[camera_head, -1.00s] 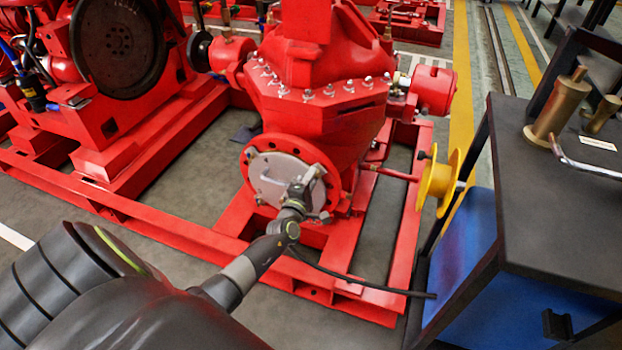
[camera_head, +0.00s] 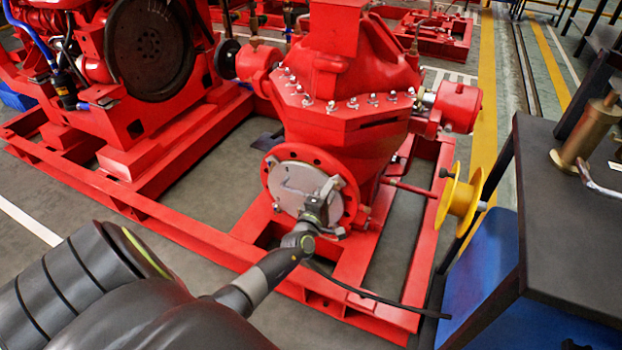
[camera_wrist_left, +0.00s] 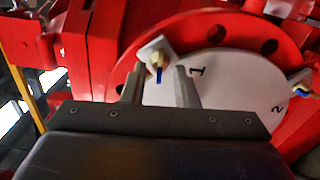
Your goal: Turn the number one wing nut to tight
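The number one wing nut (camera_wrist_left: 159,62) is a small brass-coloured nut with a blue mark, on a grey lug at the rim of a round grey plate (camera_wrist_left: 228,82). A printed "1" is beside it. My left gripper (camera_wrist_left: 159,84) is open, its two fingers apart, with the wing nut showing between and just beyond the tips. I cannot tell whether they touch it. In the head view, the left gripper (camera_head: 322,198) is in front of the plate (camera_head: 286,184) and hides part of it. My right gripper is not in view.
A second wing nut (camera_wrist_left: 301,89) sits near the "2". The red pump (camera_head: 345,125) and its red base frame (camera_head: 225,234) surround the plate. A dark table (camera_head: 570,225) with brass parts stands at the right, near a yellow wheel (camera_head: 459,198). A dark cable crosses the frame.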

